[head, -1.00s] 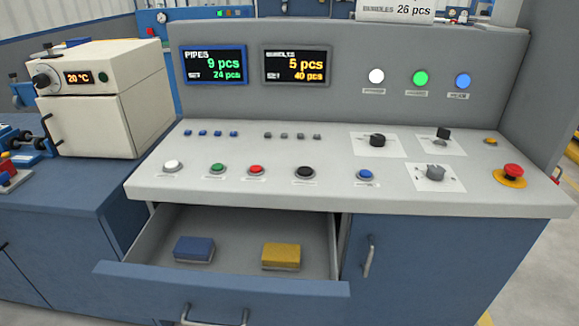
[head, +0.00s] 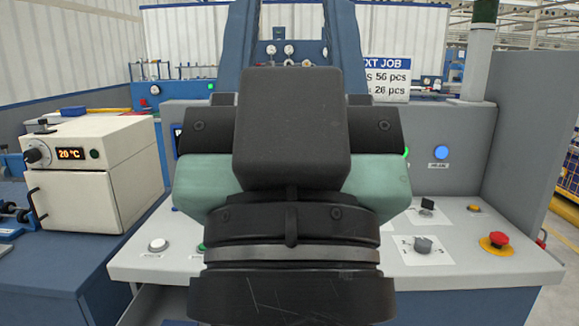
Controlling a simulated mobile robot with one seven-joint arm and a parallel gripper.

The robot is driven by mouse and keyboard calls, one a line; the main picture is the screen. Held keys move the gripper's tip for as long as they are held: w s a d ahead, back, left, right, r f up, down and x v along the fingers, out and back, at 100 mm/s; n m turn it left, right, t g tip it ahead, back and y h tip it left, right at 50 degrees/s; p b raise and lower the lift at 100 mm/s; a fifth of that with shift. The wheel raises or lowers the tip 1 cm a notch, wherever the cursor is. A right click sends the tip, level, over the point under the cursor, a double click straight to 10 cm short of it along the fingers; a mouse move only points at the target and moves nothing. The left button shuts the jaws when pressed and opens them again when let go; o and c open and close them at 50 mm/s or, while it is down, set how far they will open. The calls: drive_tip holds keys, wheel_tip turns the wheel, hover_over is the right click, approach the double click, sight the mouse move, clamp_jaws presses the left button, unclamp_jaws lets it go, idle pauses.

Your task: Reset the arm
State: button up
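My gripper (head: 291,130) fills the middle of the head view, seen from behind. Its black housing, pale green sides and black ringed wrist stand close to the camera. Its fingertips cannot be made out, so I cannot tell whether it is open or shut, or whether it holds anything. At the console's right, the red emergency knob (head: 497,239) and the blue light (head: 441,152) show clear of the arm.
A cream oven (head: 85,175) reading 20 °C stands on the blue bench at left. A white job sign (head: 386,78) stands behind the console. A grey panel (head: 530,150) bounds the right side. Floor shows at far right.

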wheel_tip(320, 180, up, 15)
drive_tip(key=p, duration=1.3)
drive_tip(key=shift+a, duration=0.15)
